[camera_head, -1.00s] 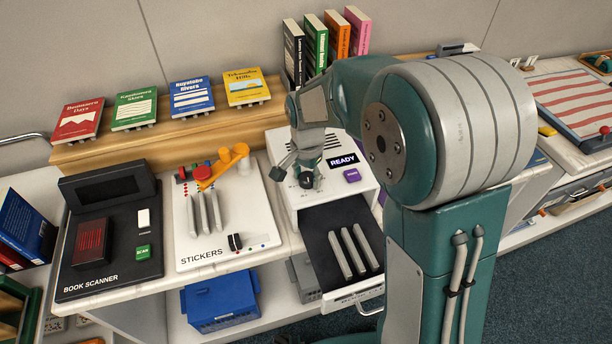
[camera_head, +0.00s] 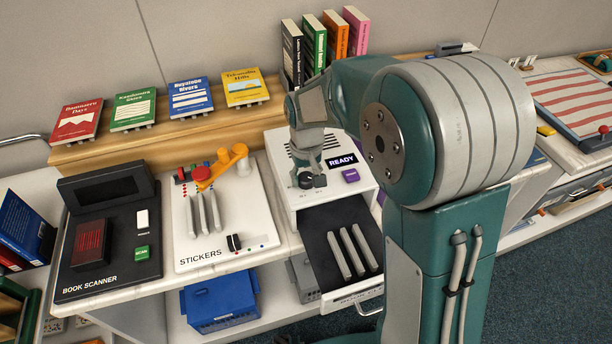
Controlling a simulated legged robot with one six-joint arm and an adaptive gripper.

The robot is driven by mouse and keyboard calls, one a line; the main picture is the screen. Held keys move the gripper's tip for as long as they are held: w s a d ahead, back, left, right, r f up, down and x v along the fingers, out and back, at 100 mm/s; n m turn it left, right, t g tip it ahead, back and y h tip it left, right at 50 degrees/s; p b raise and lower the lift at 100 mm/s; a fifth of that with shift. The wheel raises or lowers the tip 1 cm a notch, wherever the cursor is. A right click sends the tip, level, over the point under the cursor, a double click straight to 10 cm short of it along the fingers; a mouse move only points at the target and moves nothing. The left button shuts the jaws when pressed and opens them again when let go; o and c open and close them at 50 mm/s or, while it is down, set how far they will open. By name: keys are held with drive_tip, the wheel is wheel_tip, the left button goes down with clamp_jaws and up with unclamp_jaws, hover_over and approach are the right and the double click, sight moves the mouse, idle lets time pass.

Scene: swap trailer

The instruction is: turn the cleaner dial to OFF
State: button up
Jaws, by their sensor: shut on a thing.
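The cleaner is a white box (camera_head: 284,191) right of the sticker board, with a dark display reading READY (camera_head: 342,160) and a purple button (camera_head: 350,175). Its dark dial (camera_head: 306,181) sits on the top near the front edge. My gripper (camera_head: 310,180) points down from above and is shut on the dial. The dial's pointer and the small marks beside it are too small or covered to read.
The cleaner's drawer (camera_head: 345,300) is pulled out below, with several grey bars in it. The sticker board (camera_head: 190,260) with an orange arm and the book scanner (camera_head: 70,285) stand to the left. Books stand behind on a wooden ledge (camera_head: 90,155).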

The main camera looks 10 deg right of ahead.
drive_tip(key=n, duration=0.4)
drive_tip(key=shift+w+r+n, duration=0.1)
drive_tip(key=shift+w+n, duration=0.1)
drive_tip(key=shift+n, duration=2.1)
drive_tip(key=o, duration=1)
drive_tip(key=shift+o, duration=0.7)
drive_tip(key=shift+a, duration=0.1)
